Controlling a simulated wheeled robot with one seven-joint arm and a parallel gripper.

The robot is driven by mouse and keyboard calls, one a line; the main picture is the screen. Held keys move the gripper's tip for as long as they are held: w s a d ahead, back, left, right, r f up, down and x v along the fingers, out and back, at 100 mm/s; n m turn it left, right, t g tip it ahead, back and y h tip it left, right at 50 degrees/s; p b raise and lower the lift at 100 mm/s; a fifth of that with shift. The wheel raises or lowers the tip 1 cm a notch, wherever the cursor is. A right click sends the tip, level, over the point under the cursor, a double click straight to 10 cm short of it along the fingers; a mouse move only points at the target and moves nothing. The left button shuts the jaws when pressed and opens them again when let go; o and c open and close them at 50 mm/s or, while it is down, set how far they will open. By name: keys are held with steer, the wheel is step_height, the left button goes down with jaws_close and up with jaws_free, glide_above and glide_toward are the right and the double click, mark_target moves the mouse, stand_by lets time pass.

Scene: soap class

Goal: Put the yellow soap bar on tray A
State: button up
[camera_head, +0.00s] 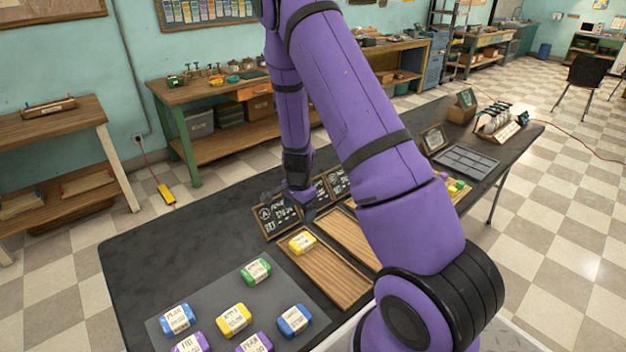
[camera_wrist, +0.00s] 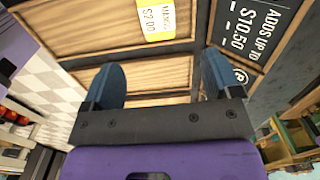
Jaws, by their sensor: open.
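A yellow soap bar (camera_head: 302,242) with a white label lies on tray A (camera_head: 330,277), the left wooden tray, near its far end by the sign marked A (camera_head: 276,215). In the wrist view this yellow bar (camera_wrist: 157,20) shows at the top edge, label up, with a $2.00 price. My gripper (camera_head: 298,196) is above the far side of the trays, beside the signs, partly hidden behind my arm. In the wrist view my gripper (camera_wrist: 160,80) is open, with nothing between its blue fingers, apart from the bar.
A second yellow bar (camera_head: 233,320) lies on the grey mat (camera_head: 205,300) with green, blue and purple bars. A second wooden tray (camera_head: 347,237) adjoins tray A. Small chalkboard signs (camera_head: 340,183) stand behind the trays. The table's left end (camera_head: 150,255) is bare.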

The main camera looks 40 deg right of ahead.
steer(key=s+a+r+n+t+y, duration=0.1)
steer(key=s+a+r+n, duration=0.15)
steer(key=r, duration=0.65)
steer(key=s+a+r+n+t, duration=0.1)
steer(key=a+r+n, duration=0.25)
steer(key=r, duration=0.55)
steer(key=s+a+r+n+y, duration=0.1)
steer(key=s+a+r+n, duration=0.15)
steer(key=r, duration=0.65)
steer(key=s+a+r+n+t+h, duration=0.1)
steer(key=s+r+n, duration=0.3)
steer(key=s, duration=0.6)
steer(key=s+a+r+n+t+h, duration=0.1)
steer(key=s+a+r+n+t, duration=0.1)
steer(key=s+r, duration=0.7)
steer(key=s+a+n, duration=0.1)
steer(key=n, duration=0.1)
steer(key=shift+s+r+n, duration=0.3)
steer(key=shift+s+n, duration=0.05)
steer(key=shift+s, duration=0.05)
